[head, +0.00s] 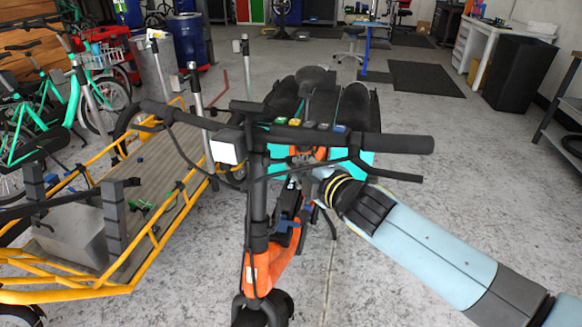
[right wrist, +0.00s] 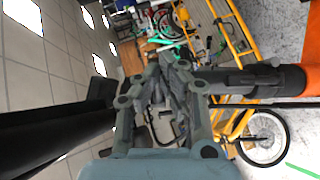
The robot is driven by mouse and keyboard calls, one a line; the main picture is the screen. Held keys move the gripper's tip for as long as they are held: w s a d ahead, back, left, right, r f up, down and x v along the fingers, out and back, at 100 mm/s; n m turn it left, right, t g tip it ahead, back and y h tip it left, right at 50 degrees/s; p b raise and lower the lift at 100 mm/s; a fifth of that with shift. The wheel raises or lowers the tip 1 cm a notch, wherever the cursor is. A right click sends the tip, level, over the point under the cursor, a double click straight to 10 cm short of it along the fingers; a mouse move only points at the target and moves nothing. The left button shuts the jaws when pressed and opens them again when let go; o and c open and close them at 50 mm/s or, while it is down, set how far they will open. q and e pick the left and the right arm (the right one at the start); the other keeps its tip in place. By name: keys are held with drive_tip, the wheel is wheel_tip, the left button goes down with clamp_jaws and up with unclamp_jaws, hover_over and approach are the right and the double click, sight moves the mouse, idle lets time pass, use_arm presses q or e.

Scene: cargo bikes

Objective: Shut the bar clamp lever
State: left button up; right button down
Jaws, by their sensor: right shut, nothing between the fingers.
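An orange cargo bike (head: 262,270) stands in front of me, with its black handlebar (head: 390,143) across the middle of the head view. The handlebar's upright stem (head: 257,200) is black. I cannot make out the bar clamp lever for sure; the clamp area is partly hidden by the handlebar and cables. My right gripper (head: 318,178) is just below the handlebar, right of the stem. In the right wrist view, its fingers (right wrist: 174,80) are together with nothing between them, and the dark stem (right wrist: 235,80) passes close by. I cannot tell whether it touches the bike. My left gripper is not in view.
A yellow cargo bike (head: 160,240) with a wooden bed stands at the left, holding a grey box (head: 70,236). Green bikes (head: 35,125) stand behind it. Black brake levers and loose cables hang around the handlebar. The floor at the right is mostly clear.

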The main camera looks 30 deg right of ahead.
drive_tip(key=shift+w+d+f, duration=0.2)
drive_tip(key=shift+w+d, duration=0.15)
drive_tip(key=shift+w, duration=0.35)
drive_tip(key=shift+w+d+f, duration=0.2)
drive_tip(key=shift+w+d, duration=0.1)
drive_tip(key=shift+w, duration=0.55)
drive_tip(key=shift+w+r, duration=0.15)
drive_tip(key=shift+w, duration=0.05)
